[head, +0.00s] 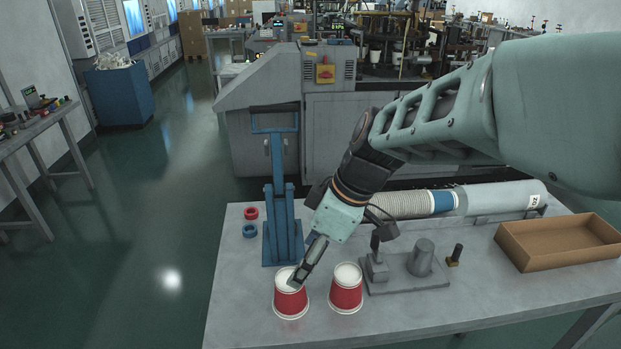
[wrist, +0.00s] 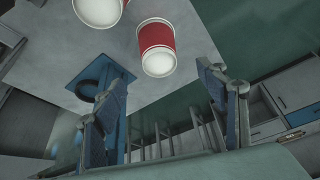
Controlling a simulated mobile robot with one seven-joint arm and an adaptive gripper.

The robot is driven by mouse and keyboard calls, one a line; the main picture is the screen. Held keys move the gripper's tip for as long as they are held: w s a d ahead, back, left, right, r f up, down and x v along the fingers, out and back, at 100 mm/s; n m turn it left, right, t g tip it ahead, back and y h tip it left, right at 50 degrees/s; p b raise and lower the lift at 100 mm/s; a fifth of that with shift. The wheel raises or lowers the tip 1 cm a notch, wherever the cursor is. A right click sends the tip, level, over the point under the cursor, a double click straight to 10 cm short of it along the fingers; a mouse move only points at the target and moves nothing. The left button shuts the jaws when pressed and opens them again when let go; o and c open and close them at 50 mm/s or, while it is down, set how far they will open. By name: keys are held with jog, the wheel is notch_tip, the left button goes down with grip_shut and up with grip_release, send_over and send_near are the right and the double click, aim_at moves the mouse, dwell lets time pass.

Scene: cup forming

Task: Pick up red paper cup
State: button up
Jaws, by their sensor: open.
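Two red paper cups with white ends stand side by side near the front of the grey table. The left cup (head: 290,303) is under my gripper, which partly hides its top; the right cup (head: 347,292) is in clear view. Both look upside down, with the wider rim on the table. My gripper (head: 299,276) slants down to the left cup's top. In the wrist view, my gripper (wrist: 160,80) is open with nothing held, and one cup (wrist: 156,40) lies ahead of the gap between the fingers. The other cup (wrist: 101,9) is cut off at the top edge.
A blue stand (head: 284,225) is behind the cups, with a red ring (head: 251,213) and a blue ring (head: 249,231) on its left. A metal fixture (head: 421,262) is right of the cups. A cardboard tray (head: 515,255) sits at the right. The table's front edge is close to the cups.

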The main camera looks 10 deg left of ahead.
aim_at(290, 292)
jog(key=p+x, duration=0.1)
jog(key=x, duration=0.9)
jog(key=shift+f, duration=0.4)
jog(key=c, duration=0.9)
